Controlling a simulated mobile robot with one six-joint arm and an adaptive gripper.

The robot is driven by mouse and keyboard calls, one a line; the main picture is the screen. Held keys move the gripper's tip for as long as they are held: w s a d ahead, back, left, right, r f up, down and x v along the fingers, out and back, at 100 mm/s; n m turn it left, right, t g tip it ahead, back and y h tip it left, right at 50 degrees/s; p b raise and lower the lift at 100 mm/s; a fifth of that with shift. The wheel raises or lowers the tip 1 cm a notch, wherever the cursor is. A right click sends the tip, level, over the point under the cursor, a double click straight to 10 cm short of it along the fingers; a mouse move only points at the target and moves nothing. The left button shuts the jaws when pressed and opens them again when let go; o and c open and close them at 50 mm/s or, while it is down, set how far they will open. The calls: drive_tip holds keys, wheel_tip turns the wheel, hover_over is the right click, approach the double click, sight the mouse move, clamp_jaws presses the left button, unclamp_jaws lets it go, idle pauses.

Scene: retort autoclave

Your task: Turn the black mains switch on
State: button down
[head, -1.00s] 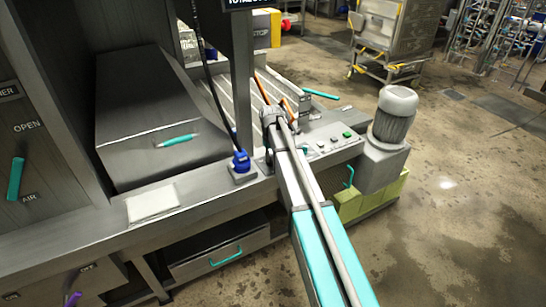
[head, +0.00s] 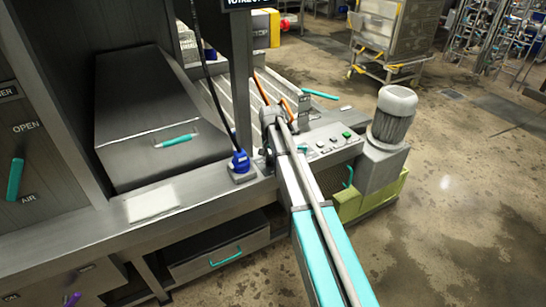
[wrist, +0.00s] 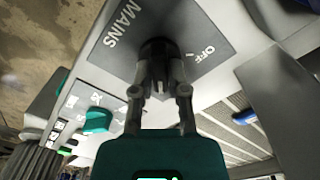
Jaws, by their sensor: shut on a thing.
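The black mains switch (wrist: 152,45) sits on a dark grey plate (wrist: 118,48) lettered MAINS on the left and OFF on the right. My gripper (wrist: 160,66) is shut on the switch, with one finger on each side of it. The fingers cover most of the switch, so its exact pointing angle is hard to tell. No ON lettering shows. In the head view my arm reaches to the machine's control end, and its own links hide the gripper and the switch.
A teal knob (wrist: 97,121) stands close to my gripper. In the head view, a panel with a green button (head: 347,134), a grey motor (head: 392,115) and a blue plug (head: 240,161) with a black cable flank the arm.

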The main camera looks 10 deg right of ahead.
drive_tip(key=shift+w, duration=0.2)
drive_tip(key=c, duration=0.7)
unclamp_jaws()
drive_tip(key=shift+f, duration=0.1)
drive_tip(key=shift+o, duration=0.3)
drive_tip(key=shift+s, duration=0.1)
